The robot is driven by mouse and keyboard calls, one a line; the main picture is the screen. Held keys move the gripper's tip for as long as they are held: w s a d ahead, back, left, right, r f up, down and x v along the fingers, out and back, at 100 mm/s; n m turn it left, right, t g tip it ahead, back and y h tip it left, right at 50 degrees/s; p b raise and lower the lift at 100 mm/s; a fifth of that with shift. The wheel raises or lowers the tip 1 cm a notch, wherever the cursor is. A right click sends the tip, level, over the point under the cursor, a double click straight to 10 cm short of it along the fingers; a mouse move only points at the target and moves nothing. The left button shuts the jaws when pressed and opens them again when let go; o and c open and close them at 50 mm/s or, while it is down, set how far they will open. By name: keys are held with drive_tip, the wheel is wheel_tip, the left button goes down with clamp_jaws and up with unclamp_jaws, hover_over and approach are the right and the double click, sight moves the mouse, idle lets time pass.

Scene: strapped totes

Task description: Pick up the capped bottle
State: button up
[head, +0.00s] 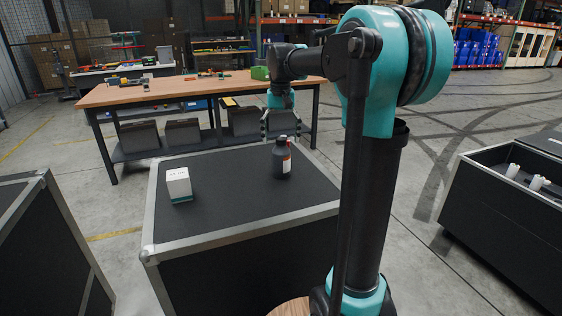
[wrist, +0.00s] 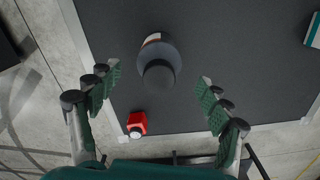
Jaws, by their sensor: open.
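The capped bottle (head: 281,160) is dark, with a black cap and an orange-and-white label. It stands upright on the black top of a metal-edged case (head: 225,210). In the wrist view the bottle (wrist: 158,62) is seen from above, cap towards the camera, just beyond the gap between my fingers. My gripper (head: 281,126) is above and behind the bottle in the head view. In the wrist view my gripper (wrist: 159,85) has its fingers spread wide, with nothing held.
A white box (head: 179,185) stands left of the bottle on the case. A small red object (wrist: 137,123) lies near the case edge in the wrist view. A wooden workbench (head: 150,95) stands behind. Other black cases flank this one. The case's front is clear.

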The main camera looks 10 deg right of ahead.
sight(281, 162)
wheel_tip(281, 162, down, 10)
drive_tip(key=shift+d, duration=0.1)
idle(0.4)
drive_tip(key=c, duration=1.5)
drive_tip(key=shift+r, duration=0.1)
